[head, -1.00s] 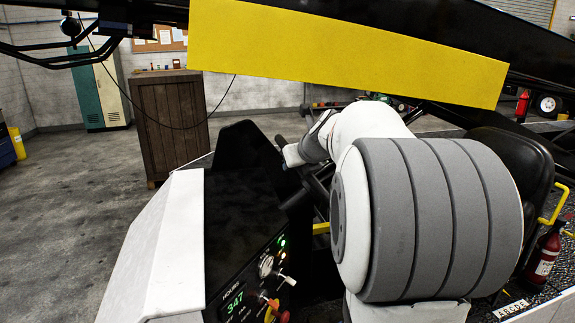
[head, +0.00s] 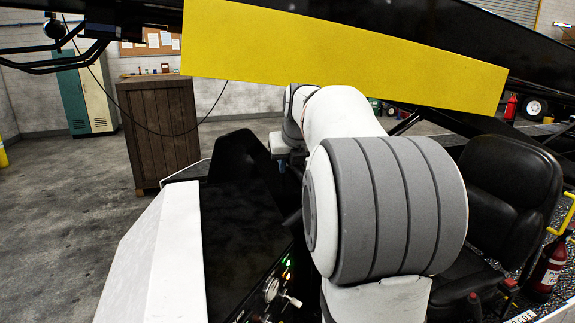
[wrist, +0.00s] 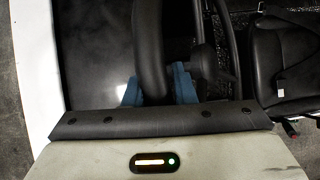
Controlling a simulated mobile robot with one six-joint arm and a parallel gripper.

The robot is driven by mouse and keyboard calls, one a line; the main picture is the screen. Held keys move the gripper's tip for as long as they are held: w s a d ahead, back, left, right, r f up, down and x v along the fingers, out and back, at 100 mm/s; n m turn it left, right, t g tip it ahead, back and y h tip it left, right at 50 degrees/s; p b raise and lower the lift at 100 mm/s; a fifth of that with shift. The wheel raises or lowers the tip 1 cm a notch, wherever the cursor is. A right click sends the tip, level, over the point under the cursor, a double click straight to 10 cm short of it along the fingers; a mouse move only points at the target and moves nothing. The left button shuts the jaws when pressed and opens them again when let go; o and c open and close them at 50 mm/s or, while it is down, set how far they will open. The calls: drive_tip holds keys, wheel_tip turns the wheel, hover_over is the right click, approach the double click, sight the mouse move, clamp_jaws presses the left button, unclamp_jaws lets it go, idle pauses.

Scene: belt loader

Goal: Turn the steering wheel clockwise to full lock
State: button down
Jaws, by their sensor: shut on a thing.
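The black steering wheel (wrist: 150,45) shows in the wrist view as a thick curved rim, with its hub and a spoke to the right. My gripper (wrist: 158,88) has its blue fingertips on either side of the rim and is shut on it. In the head view my arm hides most of the wheel and the gripper's fingers. Only a small dark part of the wheel (head: 292,219) shows left of my arm.
The black console (head: 240,235) with lit indicators and switches stands left of my arm. The black seat (head: 510,180) is at the right. A yellow-sided boom (head: 340,55) crosses overhead. A wooden cabinet (head: 158,130) stands behind at left.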

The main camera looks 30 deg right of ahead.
drive_tip(key=shift+f, duration=0.2)
drive_tip(key=c, duration=1.4)
unclamp_jaws()
drive_tip(key=shift+o, duration=1)
drive_tip(key=shift+r, duration=0.1)
drive_tip(key=shift+r, duration=0.25)
drive_tip(key=b+v, duration=0.1)
drive_tip(key=v, duration=0.6)
drive_tip(key=shift+s+a+r+b, duration=0.1)
drive_tip(key=shift+s+b, duration=0.1)
drive_tip(key=shift+b, duration=0.2)
